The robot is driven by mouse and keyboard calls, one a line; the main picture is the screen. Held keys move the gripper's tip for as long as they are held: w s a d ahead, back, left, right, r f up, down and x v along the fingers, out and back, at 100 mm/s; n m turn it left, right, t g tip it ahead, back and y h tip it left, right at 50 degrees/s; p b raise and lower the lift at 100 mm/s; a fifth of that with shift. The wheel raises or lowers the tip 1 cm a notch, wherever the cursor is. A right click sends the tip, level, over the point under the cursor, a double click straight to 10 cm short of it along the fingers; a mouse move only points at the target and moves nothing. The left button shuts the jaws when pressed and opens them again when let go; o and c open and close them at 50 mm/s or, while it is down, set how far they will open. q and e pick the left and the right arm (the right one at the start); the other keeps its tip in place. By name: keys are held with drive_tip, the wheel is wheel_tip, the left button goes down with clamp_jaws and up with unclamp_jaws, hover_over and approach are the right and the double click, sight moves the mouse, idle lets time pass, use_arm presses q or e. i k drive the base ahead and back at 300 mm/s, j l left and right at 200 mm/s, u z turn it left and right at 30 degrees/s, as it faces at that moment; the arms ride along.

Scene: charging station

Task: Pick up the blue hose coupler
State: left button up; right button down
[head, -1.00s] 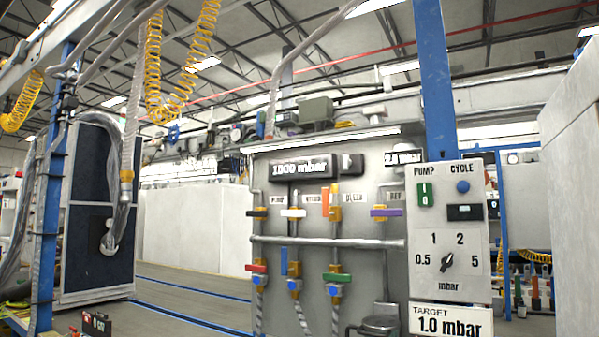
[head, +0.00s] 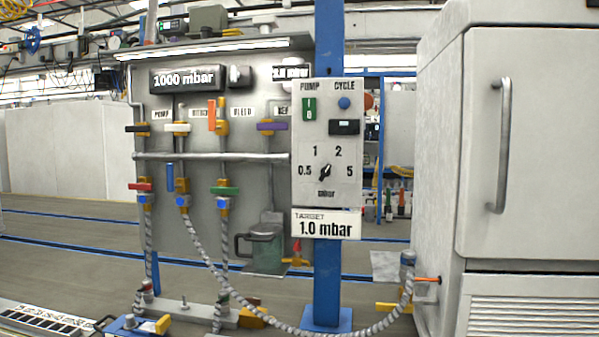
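A ribbed grey hose (head: 300,327) runs from the blue-handled valve (head: 171,178) on the panel, sags along the bottom, and rises at the right. Its right end carries a grey-blue coupler (head: 408,259), upright beside the white cabinet (head: 530,150). I take this as the blue hose coupler. It is small, and I cannot tell how it is held there. An orange rod (head: 427,280) and a yellow handle (head: 393,307) are close to it. Neither of my grippers is in view.
The grey panel (head: 260,120) has red (head: 140,187) and green (head: 225,191) handles with hoses running to a low base. A blue post (head: 327,270) stands left of the coupler. A blue and yellow device (head: 130,326) sits at bottom left. Open floor lies behind.

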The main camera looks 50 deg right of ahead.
sight(408, 257)
drive_tip(key=z, duration=2.45)
